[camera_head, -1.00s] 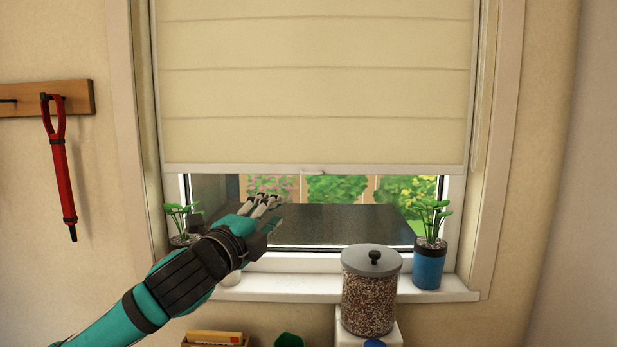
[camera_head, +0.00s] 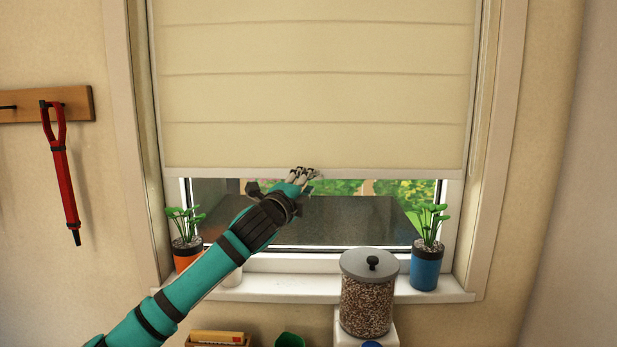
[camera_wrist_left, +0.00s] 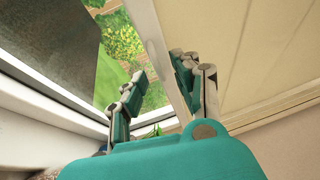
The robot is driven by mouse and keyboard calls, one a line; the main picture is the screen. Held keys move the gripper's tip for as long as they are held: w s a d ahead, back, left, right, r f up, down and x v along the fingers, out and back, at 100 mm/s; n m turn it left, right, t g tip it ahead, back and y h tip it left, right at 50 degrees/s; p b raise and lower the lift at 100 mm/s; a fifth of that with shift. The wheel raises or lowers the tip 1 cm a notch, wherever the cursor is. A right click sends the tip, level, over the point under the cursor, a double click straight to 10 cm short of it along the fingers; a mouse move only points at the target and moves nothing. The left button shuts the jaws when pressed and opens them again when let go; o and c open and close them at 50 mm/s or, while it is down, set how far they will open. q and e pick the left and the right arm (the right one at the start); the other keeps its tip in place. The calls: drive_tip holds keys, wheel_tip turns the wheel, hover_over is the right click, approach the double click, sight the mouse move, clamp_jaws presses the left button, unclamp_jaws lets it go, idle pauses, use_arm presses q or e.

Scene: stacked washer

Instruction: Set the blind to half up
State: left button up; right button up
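The cream blind (camera_head: 315,100) hangs over the upper part of the window, with its pale bottom rail (camera_head: 400,173) above a strip of open glass. My left gripper (camera_head: 303,174) is at the middle of this rail and covers the small pull tab there. In the left wrist view its two fingers (camera_wrist_left: 158,85) are apart, one on each side of the blind's lower edge (camera_wrist_left: 160,50). I see no clear grip on the tab, and contact is hard to tell. My right gripper is in neither view.
On the sill (camera_head: 310,287) stand an orange-potted plant (camera_head: 186,255) at left and a blue-potted plant (camera_head: 426,265) at right. A lidded glass jar (camera_head: 367,305) stands in front of the sill.

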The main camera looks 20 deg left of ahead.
use_arm(q)
drive_tip(key=shift+w+d, duration=0.1)
drive_tip(key=shift+w, duration=0.4)
clamp_jaws()
